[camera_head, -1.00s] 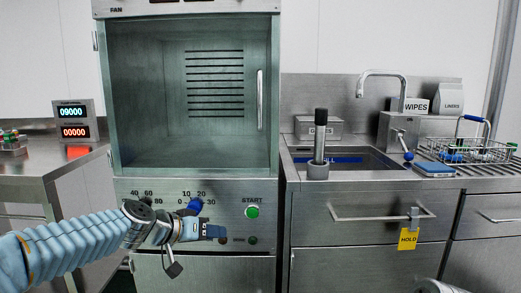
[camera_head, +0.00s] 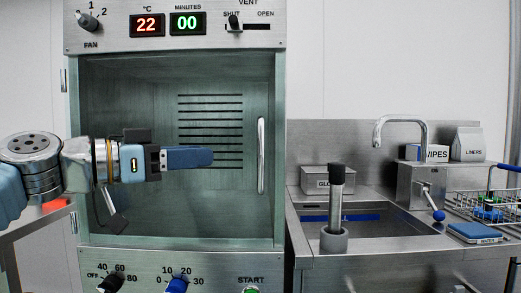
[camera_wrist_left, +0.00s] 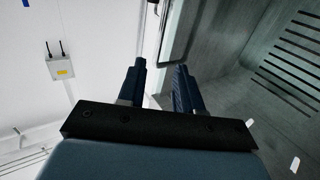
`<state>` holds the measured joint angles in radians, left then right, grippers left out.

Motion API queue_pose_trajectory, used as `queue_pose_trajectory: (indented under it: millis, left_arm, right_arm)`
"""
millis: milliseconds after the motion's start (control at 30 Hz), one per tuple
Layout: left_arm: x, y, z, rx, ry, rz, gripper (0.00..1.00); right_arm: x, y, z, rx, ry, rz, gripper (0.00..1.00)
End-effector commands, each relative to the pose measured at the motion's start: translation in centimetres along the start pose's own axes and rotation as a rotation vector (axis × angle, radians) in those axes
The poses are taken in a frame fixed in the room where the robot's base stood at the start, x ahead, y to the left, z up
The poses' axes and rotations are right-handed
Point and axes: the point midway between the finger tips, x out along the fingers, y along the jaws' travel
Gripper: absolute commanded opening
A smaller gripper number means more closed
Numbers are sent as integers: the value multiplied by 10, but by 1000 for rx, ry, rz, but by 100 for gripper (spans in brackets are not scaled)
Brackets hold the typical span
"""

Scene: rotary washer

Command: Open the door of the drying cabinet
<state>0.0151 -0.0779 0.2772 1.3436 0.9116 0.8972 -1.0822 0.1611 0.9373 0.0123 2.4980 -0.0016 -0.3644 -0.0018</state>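The drying cabinet (camera_head: 180,254) stands in front of me, with vent slots showing behind its glass door (camera_head: 130,205). The door looks shut. Its upright metal bar handle (camera_head: 261,155) is near the door's right edge. My left gripper (camera_head: 210,157) is in front of the glass, left of the handle and apart from it, pointing right at about the handle's mid-height. In the left wrist view its two fingers (camera_wrist_left: 158,88) are spread with nothing between them. My right gripper is not in view.
Knobs (camera_head: 176,286) line the panel below the door, and displays (camera_head: 147,24) sit above it. To the right, a sink (camera_head: 370,222) has a grey upright tool (camera_head: 335,205) at its front-left, a tap (camera_head: 400,125) and a wire basket (camera_head: 490,205). Space before the handle is clear.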

Motion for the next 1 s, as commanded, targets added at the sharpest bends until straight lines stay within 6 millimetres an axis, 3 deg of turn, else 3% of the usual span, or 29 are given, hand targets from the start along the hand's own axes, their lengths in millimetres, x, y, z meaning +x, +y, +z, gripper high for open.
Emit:
queue_pose_trajectory:
  millis: [167, 400, 600, 767, 1000]
  left_arm:
    - [26, 0, -3, -3, -1, 4, 35]
    - [82, 1, -4, -3, -2, 5, 35]
    - [119, 0, -2, -3, -2, 2, 35]
    - [133, 0, -1, -3, -1, 0, 35]
    - [136, 0, 0, -2, 0, -1, 35]
  right_arm:
    - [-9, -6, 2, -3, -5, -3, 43]
    - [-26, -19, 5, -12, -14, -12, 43]
    - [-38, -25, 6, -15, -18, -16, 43]
    - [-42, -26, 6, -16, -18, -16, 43]
    - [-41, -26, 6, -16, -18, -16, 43]
